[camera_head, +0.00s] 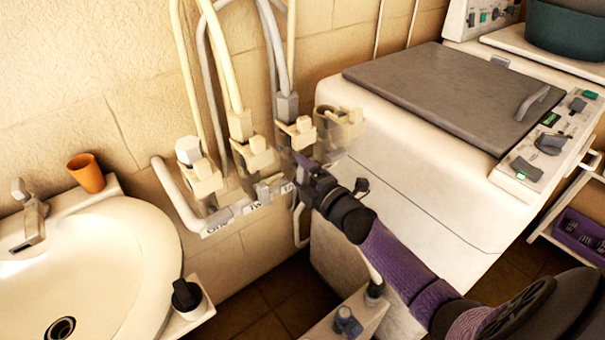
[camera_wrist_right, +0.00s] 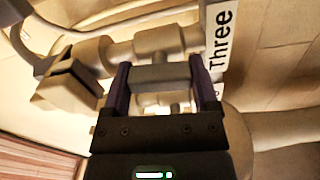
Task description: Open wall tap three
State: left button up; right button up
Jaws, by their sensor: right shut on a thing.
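A row of wall taps runs along the wall pipe in the head view, with a label strip (camera_head: 217,228) below. My right gripper (camera_head: 303,167) reaches in from the lower right to the third position in the row. In the right wrist view, a label reading "Three" (camera_wrist_right: 219,42) stands beside the right finger. There, my right gripper (camera_wrist_right: 164,84) is shut on the grey handle of wall tap three (camera_wrist_right: 160,76), which lies crosswise between its fingers. In the head view the gripper hides most of that handle. My left gripper is not in view.
Several pale hoses (camera_head: 222,60) rise from cream connectors (camera_head: 255,153) just above the taps. A washbasin (camera_head: 150,235) with an orange cup (camera_head: 86,172) stands left. A white machine with a grey lid (camera_head: 440,90) stands close on the right.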

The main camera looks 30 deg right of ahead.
jog(key=shift+f+n, duration=0.1)
jog(key=shift+n, duration=0.5)
jog(key=o, duration=1.1)
jog(key=s, duration=0.3)
jog(key=s+p, duration=0.1)
jog(key=s, duration=0.6)
jog(key=shift+d+p, duration=0.3)
jog(key=shift+d, duration=0.1)
